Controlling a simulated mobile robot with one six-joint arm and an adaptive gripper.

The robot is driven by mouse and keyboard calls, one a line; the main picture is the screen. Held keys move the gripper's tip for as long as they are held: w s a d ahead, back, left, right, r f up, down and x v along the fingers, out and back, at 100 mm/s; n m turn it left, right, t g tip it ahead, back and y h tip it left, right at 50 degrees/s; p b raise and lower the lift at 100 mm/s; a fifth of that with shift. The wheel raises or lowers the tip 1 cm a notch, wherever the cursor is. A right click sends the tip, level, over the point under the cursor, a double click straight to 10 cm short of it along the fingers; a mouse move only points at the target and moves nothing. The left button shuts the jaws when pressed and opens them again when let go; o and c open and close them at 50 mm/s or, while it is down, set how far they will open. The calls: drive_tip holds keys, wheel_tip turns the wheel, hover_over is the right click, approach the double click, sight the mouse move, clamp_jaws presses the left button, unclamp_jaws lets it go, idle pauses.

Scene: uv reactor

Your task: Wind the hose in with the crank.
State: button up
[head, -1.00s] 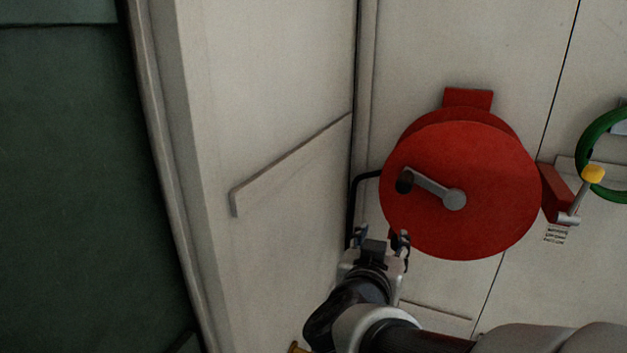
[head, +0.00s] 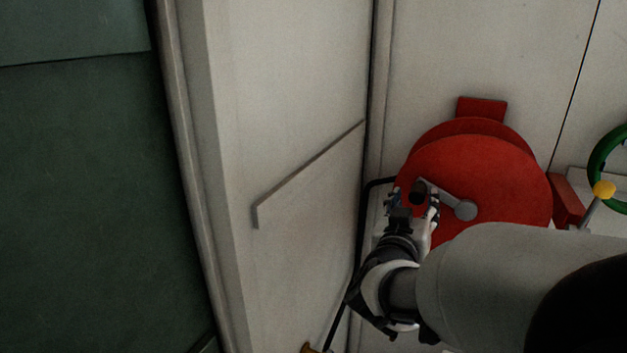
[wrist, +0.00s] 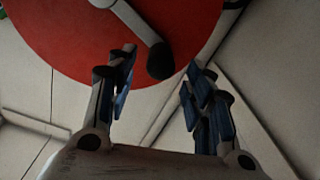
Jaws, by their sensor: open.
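The red hose reel (head: 490,175) is fixed on the pale wall in the head view. Its grey crank arm (head: 447,196) runs from the hub up and left to a dark knob (head: 418,187). The black hose (head: 362,225) leaves the reel's left side and hangs down the wall corner. My gripper (head: 413,198) is open at the knob, with its fingers on either side in the picture. In the wrist view the knob (wrist: 160,61) shows between and just beyond the fingertips. I cannot tell whether they touch it. My arm hides the reel's lower part.
A lever with a yellow knob (head: 604,188) on a red bracket (head: 566,200) is right of the reel, by a green handwheel (head: 600,157). A brass-coloured fitting (head: 312,348) is at the bottom edge. A dark green panel (head: 90,190) is at far left.

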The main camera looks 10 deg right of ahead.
sight(418, 192)
drive_tip(key=x, duration=0.5)
drive_tip(key=shift+w+d, duration=0.15)
drive_tip(key=shift+w, duration=0.1)
drive_tip(key=shift+c, duration=0.4)
clamp_jaws()
